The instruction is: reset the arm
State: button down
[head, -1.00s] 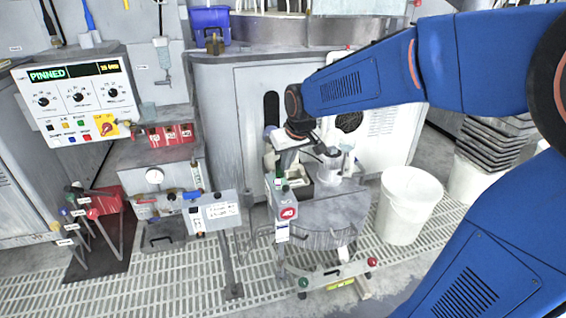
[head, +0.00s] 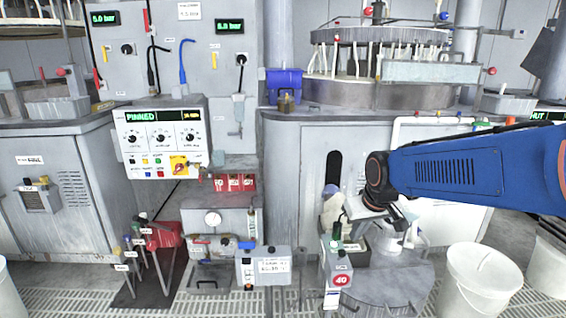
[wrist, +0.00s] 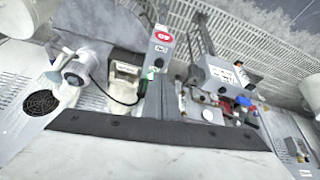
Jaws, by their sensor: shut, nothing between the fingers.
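My blue arm reaches in from the right in the head view. My gripper (head: 402,219) points down above the small grey work stand (head: 385,290), just right of the box with the red 40 label (head: 341,270). It is small and partly hidden by the wrist, but looks shut with nothing held. The wrist view looks down over the stand, with the 40 box (wrist: 161,47) near the top centre and a white cup-like fixture (wrist: 78,68) at the left.
A white bucket (head: 478,285) stands at the lower right. The control panel reading PINNED (head: 162,140) and a blue container (head: 285,84) are to the left. Coloured-knob levers (head: 150,240) stand low at the left. A large platen machine (head: 380,90) rises behind the arm.

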jog(key=s+d+m, duration=0.1)
jog(key=s+d, duration=0.1)
jog(key=s, duration=1)
jog(key=s+d+f+m, duration=0.1)
jog(key=s+d, duration=0.2)
jog(key=s, duration=0.9)
jog(key=shift+d+h, duration=0.3)
jog(key=shift+d, duration=0.05)
